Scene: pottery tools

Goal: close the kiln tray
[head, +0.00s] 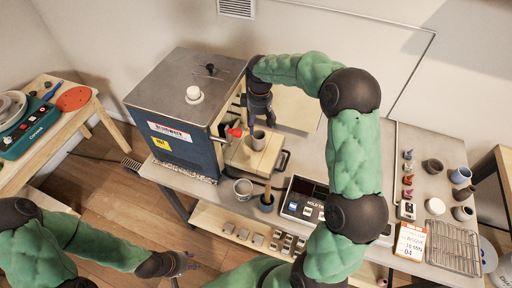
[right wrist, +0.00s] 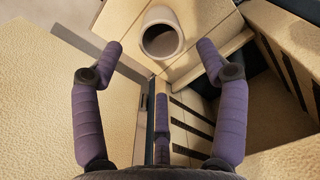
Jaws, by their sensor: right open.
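The blue kiln (head: 185,145) with a grey top stands on the workbench. Its tan tray (head: 262,163) sticks out at the right side, with a dark handle at its outer end. My right gripper (head: 260,112) is open and empty, pointing down above the tray area beside the kiln opening. In the right wrist view its fingers (right wrist: 160,48) are spread wide near the cup. My left gripper (head: 180,265) hangs low, away from the kiln; its jaw opening is unclear.
A tan-lined open door panel (head: 295,108) stands behind the tray. A red-tipped handle (head: 235,132) juts from the kiln front. A wire rack (head: 455,248) lies at right.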

